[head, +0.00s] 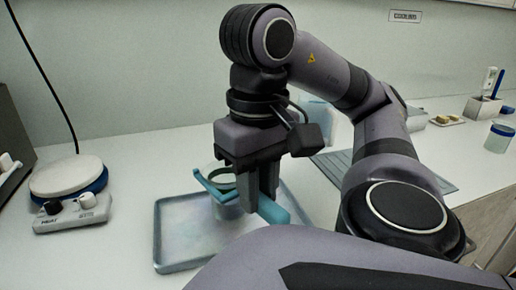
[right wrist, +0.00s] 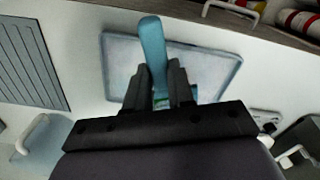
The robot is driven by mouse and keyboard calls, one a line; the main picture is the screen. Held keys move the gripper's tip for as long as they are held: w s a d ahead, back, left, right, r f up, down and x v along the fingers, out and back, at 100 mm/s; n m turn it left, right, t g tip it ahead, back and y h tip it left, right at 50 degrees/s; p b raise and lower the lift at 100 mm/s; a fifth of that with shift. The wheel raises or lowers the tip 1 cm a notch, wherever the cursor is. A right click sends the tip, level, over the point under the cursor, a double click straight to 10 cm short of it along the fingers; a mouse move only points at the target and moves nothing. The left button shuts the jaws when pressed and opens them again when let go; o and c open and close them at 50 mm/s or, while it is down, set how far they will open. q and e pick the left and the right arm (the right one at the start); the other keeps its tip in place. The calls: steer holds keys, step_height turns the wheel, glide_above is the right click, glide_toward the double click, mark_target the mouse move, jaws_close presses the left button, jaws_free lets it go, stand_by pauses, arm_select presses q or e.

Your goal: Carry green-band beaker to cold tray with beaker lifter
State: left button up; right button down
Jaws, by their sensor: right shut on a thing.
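My right gripper (head: 262,190) is shut on the teal beaker lifter (head: 280,212), whose handle also shows between the fingers in the right wrist view (right wrist: 153,55). The lifter's curved arm (head: 212,188) reaches around a clear beaker (head: 227,208). The beaker is upright over the left part of a shallow blue-grey tray (head: 172,262); I cannot tell whether it touches the tray floor. The tray also shows in the right wrist view (right wrist: 222,72). A small green patch shows between the fingers there, possibly the beaker's band. My left gripper is in neither view.
A round hotplate (head: 68,176) with a knobbed control box (head: 73,214) stands at the left. A grey ribbed mat (head: 434,181) lies right of the tray, partly behind my arm. A blue-topped beaker (head: 498,139) and a box with a blue-handled tool (head: 482,108) stand far right.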

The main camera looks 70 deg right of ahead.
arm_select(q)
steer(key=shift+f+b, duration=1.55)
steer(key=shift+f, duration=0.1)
arm_select(e)
steer(key=shift+f, duration=1.7)
steer(key=shift+s+a, duration=0.1)
steer(key=shift+s, duration=0.05)
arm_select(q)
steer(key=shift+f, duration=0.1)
arm_select(e)
steer(key=shift+s+a, duration=0.15)
steer(key=shift+s, duration=0.15)
